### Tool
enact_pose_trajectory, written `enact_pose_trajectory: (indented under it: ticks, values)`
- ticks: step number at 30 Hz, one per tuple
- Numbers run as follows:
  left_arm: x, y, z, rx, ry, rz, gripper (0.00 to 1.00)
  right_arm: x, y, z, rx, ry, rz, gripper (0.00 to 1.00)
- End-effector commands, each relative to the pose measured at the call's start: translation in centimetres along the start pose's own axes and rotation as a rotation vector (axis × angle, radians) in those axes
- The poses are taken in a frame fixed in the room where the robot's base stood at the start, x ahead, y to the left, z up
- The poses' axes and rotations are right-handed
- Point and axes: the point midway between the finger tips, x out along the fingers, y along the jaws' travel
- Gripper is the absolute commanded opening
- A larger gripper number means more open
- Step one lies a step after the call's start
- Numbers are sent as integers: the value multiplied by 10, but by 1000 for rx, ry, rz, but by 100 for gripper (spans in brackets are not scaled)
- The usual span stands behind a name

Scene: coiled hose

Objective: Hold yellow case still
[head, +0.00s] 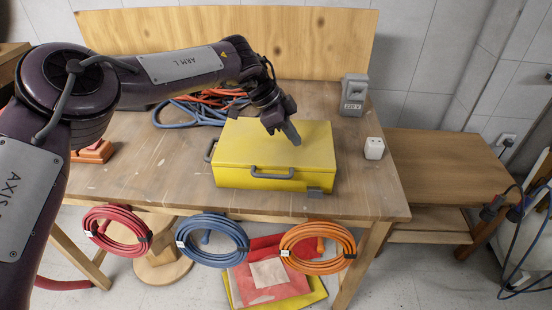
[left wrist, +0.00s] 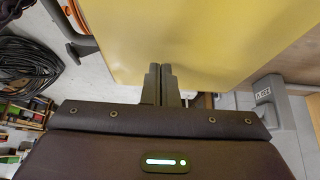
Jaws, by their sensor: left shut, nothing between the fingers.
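The yellow case (head: 250,160) sits closed on the wooden workbench, with a grey handle on its front and another on its left side. My left gripper (head: 294,139) is over the right part of the case's lid, fingers pointing down. The fingers are shut with nothing between them. In the left wrist view, the shut fingertips (left wrist: 159,70) are at the edge of the yellow case (left wrist: 200,35), which fills the upper middle. I cannot tell whether the fingertips press on the lid. My right gripper is not in view.
Blue and orange coiled cables (head: 200,108) lie behind the case on the workbench (head: 150,185). A grey device (head: 354,95) and a white socket block (head: 374,148) stand to the right. Red (head: 117,231), blue (head: 212,239) and orange (head: 317,247) hose coils hang at the bench front.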

Motion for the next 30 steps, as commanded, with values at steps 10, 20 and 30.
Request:
enact_pose_trajectory:
  ticks: [10,20,30]
  values:
    - [1,0,0,0,0,0,0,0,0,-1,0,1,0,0]
    - [6,0,4,-1,0,0,0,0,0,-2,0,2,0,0]
    - [12,0,8,-1,-1,2,0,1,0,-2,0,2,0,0]
